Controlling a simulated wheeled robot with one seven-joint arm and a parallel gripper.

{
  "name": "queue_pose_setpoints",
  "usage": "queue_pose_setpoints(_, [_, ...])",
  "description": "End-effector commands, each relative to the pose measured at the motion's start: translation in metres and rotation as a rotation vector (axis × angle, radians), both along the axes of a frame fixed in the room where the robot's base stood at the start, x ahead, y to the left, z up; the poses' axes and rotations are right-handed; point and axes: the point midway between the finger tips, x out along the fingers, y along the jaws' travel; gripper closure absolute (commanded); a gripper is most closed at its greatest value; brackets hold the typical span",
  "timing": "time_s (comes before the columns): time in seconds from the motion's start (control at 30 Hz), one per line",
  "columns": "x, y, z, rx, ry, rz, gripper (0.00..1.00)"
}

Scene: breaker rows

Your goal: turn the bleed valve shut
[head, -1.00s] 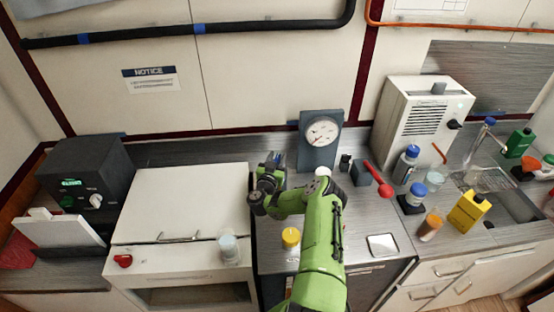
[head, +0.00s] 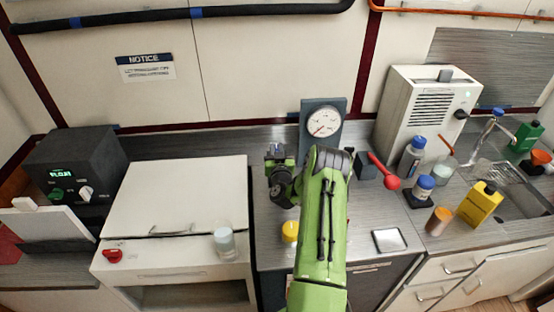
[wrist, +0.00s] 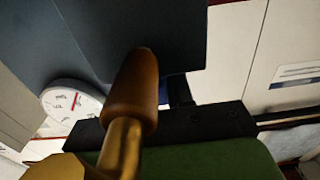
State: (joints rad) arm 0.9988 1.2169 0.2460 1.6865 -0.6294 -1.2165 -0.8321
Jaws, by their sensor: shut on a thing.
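My gripper (head: 277,156) is at the left side of the grey gauge panel (head: 335,110), low in front of the back wall. In the wrist view a brown grip on a brass stem (wrist: 131,92), which I take for the bleed valve's handle, stands right against the black part of my gripper (wrist: 175,127). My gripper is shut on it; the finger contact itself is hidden. The valve is hidden behind my gripper in the head view. The white dial gauge (head: 323,120) shows a red needle pointing to the lower left; its face also shows in the wrist view (wrist: 70,102).
A yellow-topped jar (head: 290,231) stands below my gripper. A red lever (head: 383,171) on a dark block is right of my arm. A white cabinet (head: 180,195) with a glass is on the left; bottles (head: 413,157) stand on the right.

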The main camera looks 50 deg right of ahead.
Motion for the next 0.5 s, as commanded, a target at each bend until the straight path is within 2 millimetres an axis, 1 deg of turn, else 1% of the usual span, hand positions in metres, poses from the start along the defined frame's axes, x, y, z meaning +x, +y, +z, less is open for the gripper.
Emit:
queue_pose_setpoints(0.03, [0.0006,0.0015,-0.0032,0.001,0.003,0.012,1.00])
queue_pose_setpoints(0.4, [-0.0007,0.0014,-0.0003,0.006,0.006,0.020,1.00])
queue_pose_setpoints(0.43, [-0.0007,0.0014,-0.0003,0.006,0.006,0.020,0.75])
queue_pose_setpoints(0.5, [-0.0008,0.0012,-0.0003,0.006,0.006,0.019,0.64])
